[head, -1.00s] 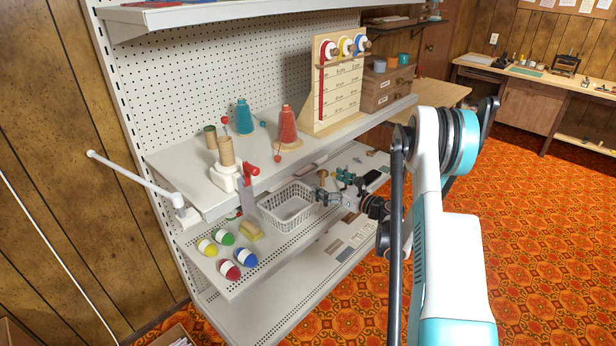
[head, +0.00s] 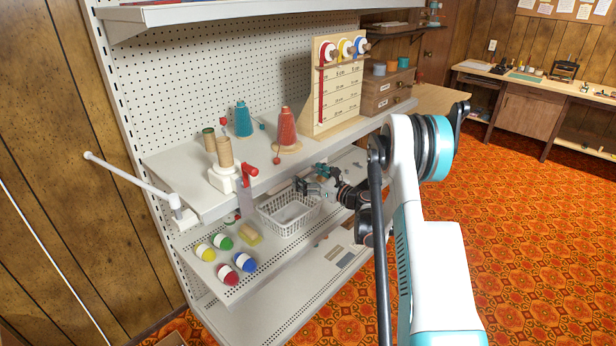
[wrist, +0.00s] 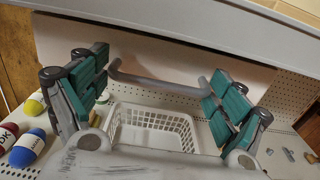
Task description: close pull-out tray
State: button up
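A grey bar handle (wrist: 165,82) crosses between the two fingers of my gripper (wrist: 160,78) in the wrist view. Behind the handle is a pale flat panel (wrist: 160,50), seemingly the front of the pull-out tray under the upper shelf. How far the tray stands out is unclear. My gripper has dark fingers with green pads, spread wide apart, one near each end of the handle. No firm grip shows. In the head view my gripper (head: 312,182) is just below the upper shelf's front edge, where the arm and gripper partly hide the handle.
A white basket (head: 289,212) stands on the lower shelf (head: 215,285) beneath my gripper. The upper shelf (head: 170,165) holds thread cones, spools and a red-handled tool (head: 249,173). Open carpet lies right.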

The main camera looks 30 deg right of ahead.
aim_at(301, 172)
jog(key=c, duration=0.8)
jog(key=shift+o, duration=0.2)
jog(key=x, duration=0.3)
jog(key=shift+w+a, duration=0.15)
jog(key=shift+w, duration=0.05)
jog(key=shift+r, duration=0.15)
jog(key=o, duration=1.4)
jog(key=shift+c, duration=0.2)
jog(key=shift+w+a, duration=0.15)
jog(key=shift+w, duration=0.1)
jog(key=shift+s, duration=0.1)
jog(key=v, duration=1.2)
